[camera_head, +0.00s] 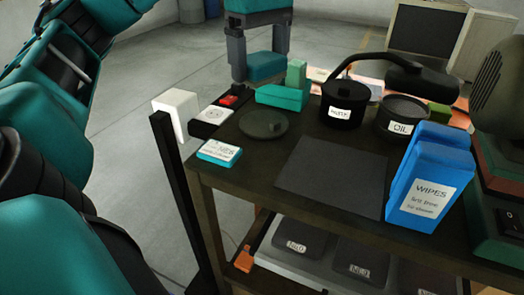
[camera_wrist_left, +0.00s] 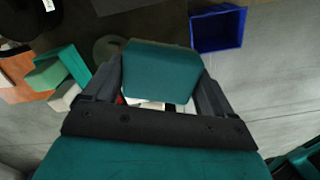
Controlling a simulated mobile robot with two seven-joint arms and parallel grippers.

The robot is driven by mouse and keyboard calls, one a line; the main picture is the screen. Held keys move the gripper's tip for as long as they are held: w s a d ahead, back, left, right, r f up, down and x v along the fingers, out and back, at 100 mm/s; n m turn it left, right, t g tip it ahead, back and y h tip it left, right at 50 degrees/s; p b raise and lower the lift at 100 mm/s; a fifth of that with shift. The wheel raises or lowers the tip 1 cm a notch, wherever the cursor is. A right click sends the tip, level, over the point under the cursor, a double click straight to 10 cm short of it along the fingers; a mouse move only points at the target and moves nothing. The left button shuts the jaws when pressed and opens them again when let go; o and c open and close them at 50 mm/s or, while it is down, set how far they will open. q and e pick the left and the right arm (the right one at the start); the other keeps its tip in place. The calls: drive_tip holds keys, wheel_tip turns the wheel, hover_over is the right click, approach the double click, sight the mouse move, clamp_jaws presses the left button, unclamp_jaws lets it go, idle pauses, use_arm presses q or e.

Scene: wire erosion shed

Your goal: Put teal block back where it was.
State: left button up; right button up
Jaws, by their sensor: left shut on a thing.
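My left gripper (camera_head: 262,62) is shut on a teal block (camera_head: 267,67) and holds it beyond the far left edge of the table, behind the objects there. In the left wrist view the teal block (camera_wrist_left: 160,72) sits between both fingers of the gripper (camera_wrist_left: 160,90). My right gripper is not in view.
The dark table (camera_head: 262,163) holds a round lid (camera_head: 263,124), a dark mat (camera_head: 333,176), a black labelled pot (camera_head: 345,100), an OIL pot (camera_head: 402,112), a blue WIPES box (camera_head: 432,175) and a small teal-and-white box (camera_head: 219,152). A dark post (camera_head: 174,190) stands at the left.

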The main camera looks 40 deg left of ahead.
use_arm(q)
drive_tip(key=shift+f, duration=0.25)
drive_tip(key=b, duration=0.7)
hover_over(260, 165)
wheel_tip(260, 165, down, 10)
wheel_tip(260, 165, down, 4)
drive_tip(key=shift+w+f, duration=0.1)
drive_tip(key=shift+f, duration=0.4)
wheel_tip(260, 165, down, 4)
drive_tip(key=shift+f, duration=0.25)
drive_tip(key=shift+b, duration=0.3)
